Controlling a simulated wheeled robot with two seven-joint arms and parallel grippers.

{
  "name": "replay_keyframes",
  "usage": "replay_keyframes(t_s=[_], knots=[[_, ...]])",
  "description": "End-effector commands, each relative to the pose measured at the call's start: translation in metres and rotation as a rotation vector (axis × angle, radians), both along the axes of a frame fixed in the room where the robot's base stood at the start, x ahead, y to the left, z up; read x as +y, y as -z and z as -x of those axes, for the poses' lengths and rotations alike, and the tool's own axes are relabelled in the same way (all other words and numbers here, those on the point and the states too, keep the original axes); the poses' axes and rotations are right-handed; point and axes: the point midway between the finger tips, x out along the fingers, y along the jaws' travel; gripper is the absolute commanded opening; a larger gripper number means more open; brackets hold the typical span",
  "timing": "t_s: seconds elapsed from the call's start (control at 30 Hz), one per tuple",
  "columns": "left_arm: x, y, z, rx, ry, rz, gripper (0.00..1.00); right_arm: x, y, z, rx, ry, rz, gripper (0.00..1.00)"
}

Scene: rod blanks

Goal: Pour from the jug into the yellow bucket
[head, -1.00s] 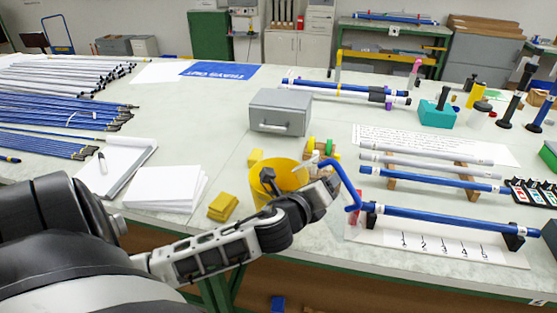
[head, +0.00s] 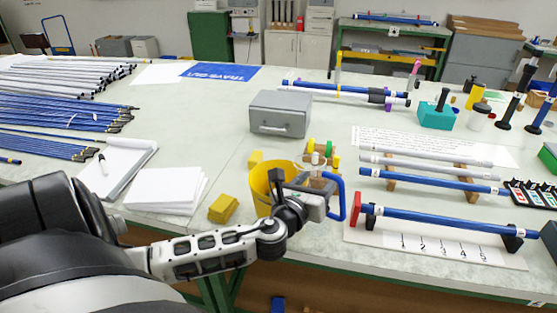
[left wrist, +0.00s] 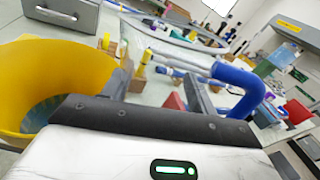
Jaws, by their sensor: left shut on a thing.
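The yellow bucket (head: 258,190) stands near the front edge of the table. It also fills the left of the left wrist view (left wrist: 70,60), with a bluish patch low inside it. The jug has a blue handle (head: 343,200) and a pale, see-through body, whose rim shows in the left wrist view (left wrist: 172,43). My left gripper (head: 320,193) is shut on the jug, just right of the bucket, with the handle on its far side. The gripper and wrist hide most of the jug's body and part of the bucket. My right gripper is not in view.
A yellow block (head: 223,208) and a white paper stack (head: 165,190) lie left of the bucket. A grey metal box (head: 280,113) stands behind. Small coloured items (head: 320,148) stand close behind the jug. A rack with a blue rod (head: 440,222) lies to the right.

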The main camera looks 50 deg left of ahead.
Motion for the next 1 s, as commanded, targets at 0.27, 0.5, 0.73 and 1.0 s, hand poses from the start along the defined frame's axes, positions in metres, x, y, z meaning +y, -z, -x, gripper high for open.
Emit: replay_keyframes(t_s=[0.27, 0.5, 0.73, 1.0], knots=[[0.008, 0.007, 0.0, 0.005, -0.001, -0.147, 0.26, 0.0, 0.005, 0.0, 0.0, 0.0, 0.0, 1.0], [0.008, -0.002, 0.0, 0.002, 0.0, -0.144, 0.26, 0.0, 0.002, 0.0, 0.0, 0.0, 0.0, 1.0], [0.008, -0.024, 0.0, 0.002, 0.0, -0.145, 0.26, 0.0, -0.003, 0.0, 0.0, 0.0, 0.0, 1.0], [0.008, -0.043, 0.0, 0.003, 0.0, -0.144, 0.26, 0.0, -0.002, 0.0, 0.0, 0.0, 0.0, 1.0]])
